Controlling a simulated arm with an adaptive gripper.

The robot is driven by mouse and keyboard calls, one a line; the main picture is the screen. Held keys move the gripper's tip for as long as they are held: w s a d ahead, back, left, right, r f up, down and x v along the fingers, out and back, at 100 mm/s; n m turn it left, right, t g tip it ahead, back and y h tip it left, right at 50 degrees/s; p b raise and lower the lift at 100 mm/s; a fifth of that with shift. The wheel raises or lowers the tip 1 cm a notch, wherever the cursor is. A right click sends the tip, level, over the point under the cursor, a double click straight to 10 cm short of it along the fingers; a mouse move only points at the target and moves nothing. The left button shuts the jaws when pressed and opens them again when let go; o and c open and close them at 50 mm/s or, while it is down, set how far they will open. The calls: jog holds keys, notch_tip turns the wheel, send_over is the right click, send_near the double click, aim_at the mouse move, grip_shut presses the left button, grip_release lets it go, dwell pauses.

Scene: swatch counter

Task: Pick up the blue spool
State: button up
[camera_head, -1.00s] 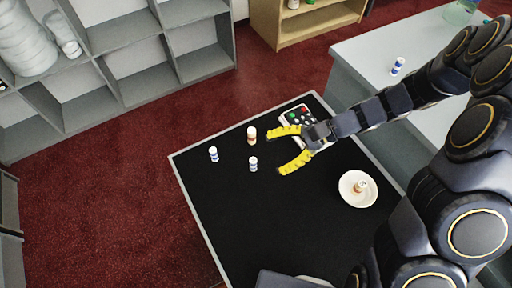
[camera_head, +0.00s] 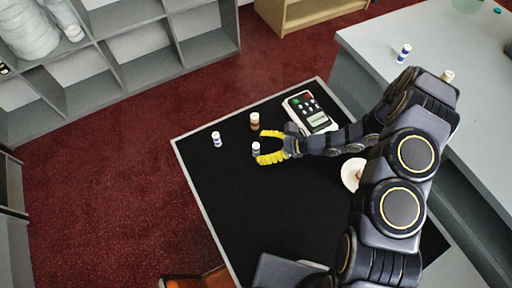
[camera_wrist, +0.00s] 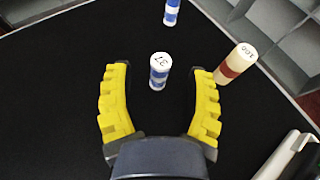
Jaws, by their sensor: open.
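A blue and white spool (camera_head: 256,149) stands upright on the black table mat (camera_head: 270,220). In the wrist view this spool (camera_wrist: 159,77), its top marked 37, shows between the tips of my yellow fingers, with a gap on each side. My gripper (camera_head: 264,147) is open and empty, its fingers pointing left at the spool; its exact height is hard to tell. A second blue and white spool (camera_head: 216,139) stands farther left and shows at the top of the wrist view (camera_wrist: 171,14). A third blue spool (camera_head: 404,54) stands on the grey counter.
A brown-banded spool (camera_head: 255,122) stands close to my upper finger, just outside it in the wrist view (camera_wrist: 236,64). A card terminal (camera_head: 310,112) lies behind my gripper. A white bowl (camera_head: 348,176) is partly hidden by my arm. The mat's front left is clear.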

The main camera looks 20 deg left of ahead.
aim_at(256, 146)
jog(key=shift+x, duration=1.1)
jog(key=c, duration=0.9)
jog(key=shift+c, duration=0.2)
notch_tip(256, 146, up, 10)
